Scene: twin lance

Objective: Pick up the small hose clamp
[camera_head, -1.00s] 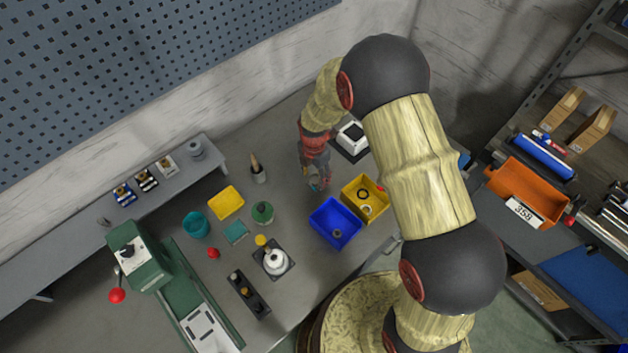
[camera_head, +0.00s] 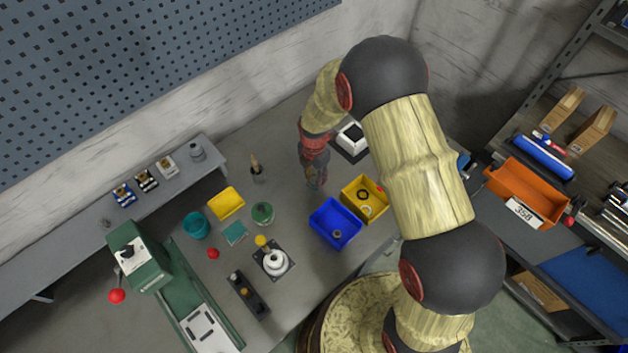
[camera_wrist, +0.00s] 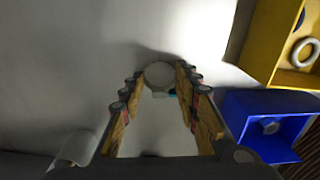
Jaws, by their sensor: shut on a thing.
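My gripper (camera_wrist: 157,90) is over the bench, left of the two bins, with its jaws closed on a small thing. A pale round piece (camera_wrist: 160,73) with a bit of teal beside it shows at the fingertips in the wrist view; I take it for the small hose clamp, though its shape is unclear. In the head view my gripper (camera_head: 315,184) mostly hides it. I cannot tell its height above the bench.
A blue bin (camera_head: 322,215) with a small round part inside and a yellow bin (camera_head: 378,187) holding rings stand right of my gripper. A green-lidded jar (camera_head: 262,213), a brush in a holder (camera_head: 258,172) and a yellow tray (camera_head: 227,203) stand left. The bench between is clear.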

